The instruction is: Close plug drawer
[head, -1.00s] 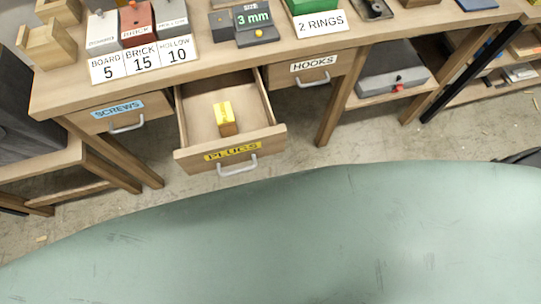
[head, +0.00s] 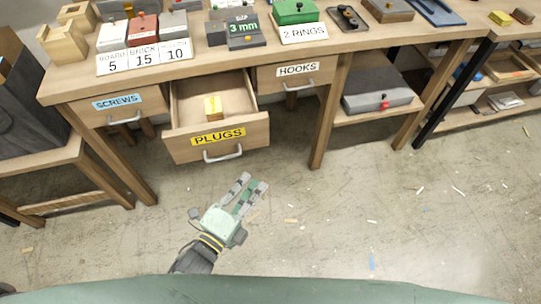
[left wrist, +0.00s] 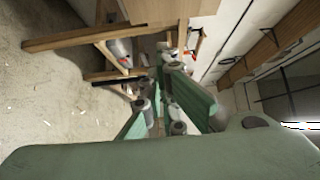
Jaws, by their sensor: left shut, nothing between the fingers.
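The plugs drawer (head: 175,149) is pulled out from under the workbench in the head view. It has a yellow PLUGS label and a metal handle (head: 222,153) on its front. A small yellow-topped wooden block (head: 213,107) sits inside it. My left gripper (head: 254,183) is in front of and below the drawer, apart from the handle. It is shut and empty. In the left wrist view its green fingers (left wrist: 168,108) show in the middle, and the drawer cannot be made out for sure. My right gripper is not in view.
The screws drawer (head: 98,117) and the hooks drawer (head: 272,78) flank it, both in under the workbench top (head: 75,90). Bench legs stand on either side. A grey case (head: 378,98) lies on a lower shelf at right. Open floor (head: 340,215) lies in front.

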